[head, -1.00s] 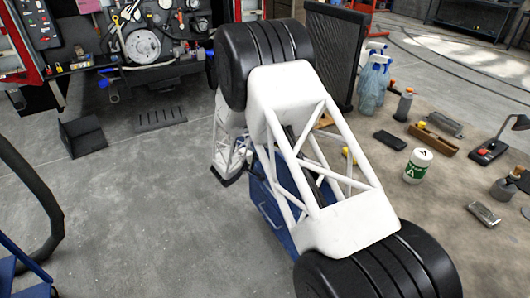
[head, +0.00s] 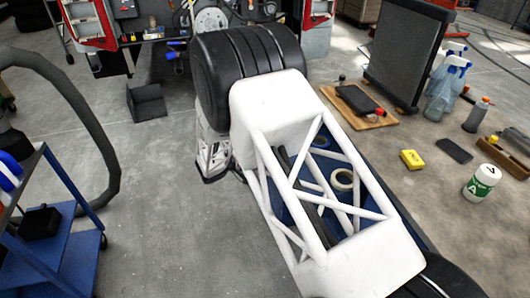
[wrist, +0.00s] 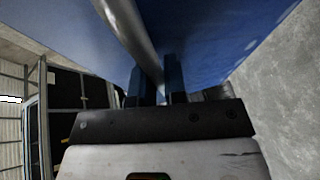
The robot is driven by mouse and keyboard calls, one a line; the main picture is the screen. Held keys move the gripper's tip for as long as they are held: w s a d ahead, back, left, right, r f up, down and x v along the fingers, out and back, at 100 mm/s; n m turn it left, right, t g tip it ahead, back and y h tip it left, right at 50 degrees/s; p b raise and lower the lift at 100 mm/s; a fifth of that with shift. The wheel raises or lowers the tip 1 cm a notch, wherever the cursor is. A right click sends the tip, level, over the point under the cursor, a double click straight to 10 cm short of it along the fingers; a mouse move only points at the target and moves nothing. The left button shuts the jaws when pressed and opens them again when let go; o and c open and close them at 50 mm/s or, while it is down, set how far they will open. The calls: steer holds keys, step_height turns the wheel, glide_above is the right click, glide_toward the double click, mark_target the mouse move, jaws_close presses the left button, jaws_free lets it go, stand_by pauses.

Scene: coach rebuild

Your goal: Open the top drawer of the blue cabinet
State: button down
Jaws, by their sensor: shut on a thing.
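The blue cabinet (head: 277,205) stands below my white arm, which hides much of it in the head view. Through the arm's open frame I see a blue, drawer-like space with a cream tape roll (head: 342,180) and a blue roll (head: 320,141), so a drawer looks open. In the wrist view, a pale metal bar handle (wrist: 128,28) crosses in front of the blue drawer front (wrist: 220,35). My gripper (wrist: 157,68) is shut on this handle, its two fingers on either side. The head view hides the fingers.
A blue cart (head: 60,245) and a black hose (head: 100,130) stand at left.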

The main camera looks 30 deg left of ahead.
steer(key=shift+s+a, duration=0.7)
steer(key=shift+a, duration=0.05)
steer(key=c, duration=1.2)
jaws_free()
steer(key=shift+v, duration=3.9)
